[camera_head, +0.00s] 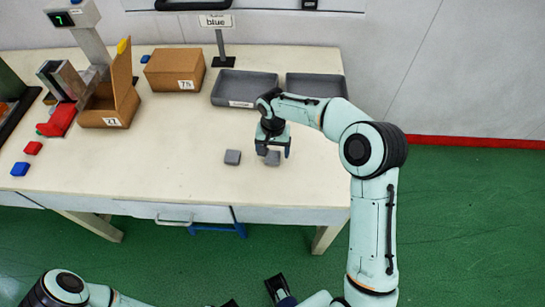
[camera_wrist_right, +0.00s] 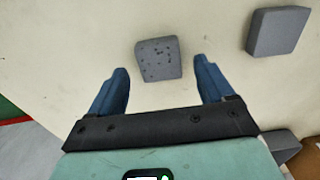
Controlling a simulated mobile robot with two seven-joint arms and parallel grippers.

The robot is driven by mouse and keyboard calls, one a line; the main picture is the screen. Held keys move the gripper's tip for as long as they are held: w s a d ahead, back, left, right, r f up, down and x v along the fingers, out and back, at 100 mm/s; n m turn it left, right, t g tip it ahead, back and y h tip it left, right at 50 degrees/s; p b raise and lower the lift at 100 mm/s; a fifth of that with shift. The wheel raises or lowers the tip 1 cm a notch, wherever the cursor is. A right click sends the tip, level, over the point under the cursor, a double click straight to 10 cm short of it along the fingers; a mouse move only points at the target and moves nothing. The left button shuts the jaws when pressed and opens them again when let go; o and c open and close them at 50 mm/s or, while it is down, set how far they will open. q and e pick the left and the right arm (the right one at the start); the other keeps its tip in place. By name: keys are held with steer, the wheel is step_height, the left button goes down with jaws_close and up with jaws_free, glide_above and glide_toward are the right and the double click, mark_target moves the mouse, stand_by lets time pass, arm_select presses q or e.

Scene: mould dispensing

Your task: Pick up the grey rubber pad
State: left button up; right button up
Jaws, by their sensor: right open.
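A grey block-shaped pad with dark specks (camera_wrist_right: 158,59) lies on the table between and just beyond the fingertips in the right wrist view. It also shows in the head view (camera_head: 272,158), partly under my right gripper (camera_head: 272,148). My right gripper is open around empty space, its blue fingers (camera_wrist_right: 162,82) apart with no contact visible. A second, plain grey block (camera_wrist_right: 276,32) lies at the upper right of the wrist view and left of the gripper in the head view (camera_head: 232,157).
Two grey trays (camera_head: 245,88) (camera_head: 316,86) stand behind the gripper, by a sign reading "blue" (camera_head: 216,21). Cardboard boxes (camera_head: 175,70) (camera_head: 108,105), a red block (camera_head: 33,148) and a blue block (camera_head: 20,169) are on the left. The table's front middle is clear.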

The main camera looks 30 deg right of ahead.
steer(key=shift+f, duration=0.8)
steer(key=shift+c, duration=0.3)
steer(key=c, duration=1.1)
steer(key=shift+r, duration=0.15)
